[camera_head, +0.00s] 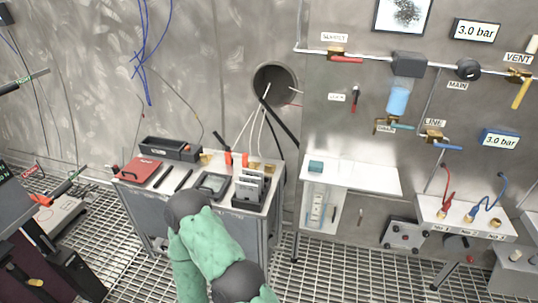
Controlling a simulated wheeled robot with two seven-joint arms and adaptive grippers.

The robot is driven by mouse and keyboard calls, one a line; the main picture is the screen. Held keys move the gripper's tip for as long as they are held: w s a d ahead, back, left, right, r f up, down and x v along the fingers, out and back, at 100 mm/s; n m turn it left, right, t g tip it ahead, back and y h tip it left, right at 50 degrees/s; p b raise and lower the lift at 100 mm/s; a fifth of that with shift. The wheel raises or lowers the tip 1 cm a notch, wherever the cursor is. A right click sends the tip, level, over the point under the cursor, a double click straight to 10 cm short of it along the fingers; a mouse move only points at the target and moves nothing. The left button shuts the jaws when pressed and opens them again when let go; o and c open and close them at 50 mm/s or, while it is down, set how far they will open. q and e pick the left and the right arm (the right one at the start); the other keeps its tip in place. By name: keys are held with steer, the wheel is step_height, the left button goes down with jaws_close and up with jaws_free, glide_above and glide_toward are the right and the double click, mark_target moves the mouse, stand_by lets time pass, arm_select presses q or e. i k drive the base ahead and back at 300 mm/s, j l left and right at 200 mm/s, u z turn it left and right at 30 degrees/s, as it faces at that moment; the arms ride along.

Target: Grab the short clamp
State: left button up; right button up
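I cannot tell for sure which thing is the short clamp. On the workbench (141,203) lie two thin dark bar-like tools, a left one (163,177) and a right one (183,180), side by side and apart. Two small orange pieces (236,159) stand near the bench's back edge, with brass-coloured fittings (253,167) close by. One of my arms, green with dark joints, rises from the bottom in front of the bench and hides part of its front. Neither gripper shows in this view.
The bench also holds a red case (140,168), a long black bin (170,149), a dark square frame (212,185) and a rack of upright grey plates (250,187). Cables hang from the round wall opening (274,85) behind. A white cabinet (325,205) stands to the right.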

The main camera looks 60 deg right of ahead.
mark_target(229, 156)
steer(key=z, duration=1.7)
steer(key=i+j, duration=0.05)
